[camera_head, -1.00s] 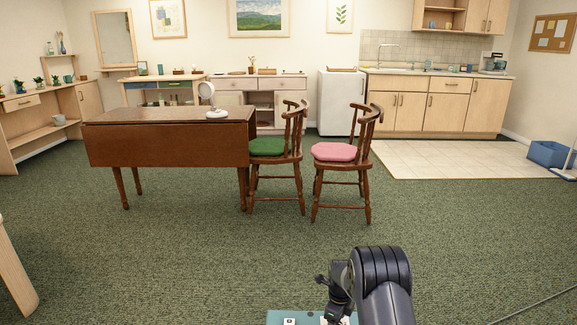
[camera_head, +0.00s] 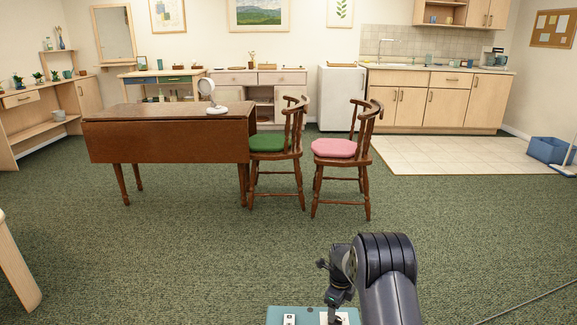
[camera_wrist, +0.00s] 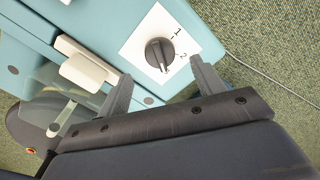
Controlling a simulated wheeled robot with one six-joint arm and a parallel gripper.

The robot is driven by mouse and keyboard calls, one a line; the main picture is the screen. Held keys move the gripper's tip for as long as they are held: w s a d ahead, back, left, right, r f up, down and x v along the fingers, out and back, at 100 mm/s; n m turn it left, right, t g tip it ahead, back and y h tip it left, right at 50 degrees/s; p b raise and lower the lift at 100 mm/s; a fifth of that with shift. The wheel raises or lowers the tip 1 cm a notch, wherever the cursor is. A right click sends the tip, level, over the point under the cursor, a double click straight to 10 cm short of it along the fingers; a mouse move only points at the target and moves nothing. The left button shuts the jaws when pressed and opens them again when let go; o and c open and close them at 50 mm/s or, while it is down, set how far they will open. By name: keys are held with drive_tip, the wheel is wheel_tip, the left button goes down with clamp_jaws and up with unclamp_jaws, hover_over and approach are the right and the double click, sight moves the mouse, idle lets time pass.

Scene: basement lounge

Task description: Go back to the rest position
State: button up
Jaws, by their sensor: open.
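My gripper (camera_wrist: 161,72) is open and empty in the wrist view, its two grey fingers apart. Beyond the fingertips is a dark round knob (camera_wrist: 159,52) on a white plate marked 1 and 2, set in a teal box-like unit (camera_wrist: 205,38). I see a gap between the fingers and the knob but cannot tell its depth. The knob's pale mark points toward the gripper side, near the 2. In the head view, my dark arm stands at the bottom right of centre, over the teal unit (camera_head: 312,313); the fingertips are hard to make out there.
A brown drop-leaf table (camera_head: 165,142) with a white fan-like object (camera_head: 211,98) stands ahead. Chairs with a green cushion (camera_head: 268,142) and a pink cushion (camera_head: 334,148) are beside it. Green carpet between is clear. A pale furniture edge (camera_head: 14,265) is at the left. A cable (camera_wrist: 270,82) crosses the floor.

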sight(336, 318)
wheel_tip(336, 318, down, 6)
drive_tip(key=shift+r+b, duration=0.1)
drive_tip(key=shift+b, duration=0.65)
drive_tip(key=shift+r+n, duration=0.35)
drive_tip(key=shift+n, duration=0.45)
drive_tip(key=n, duration=0.4)
drive_tip(key=shift+n+p, duration=0.3)
drive_tip(key=shift+p, duration=0.05)
drive_tip(key=n, duration=0.5)
drive_tip(key=n+p, duration=0.1)
drive_tip(key=n, duration=0.5)
drive_tip(key=shift+r+p, duration=0.1)
drive_tip(key=shift+p, duration=0.2)
drive_tip(key=n+p, duration=0.1)
drive_tip(key=n, duration=0.4)
drive_tip(key=shift+n+p, duration=0.3)
drive_tip(key=shift+n, duration=0.1)
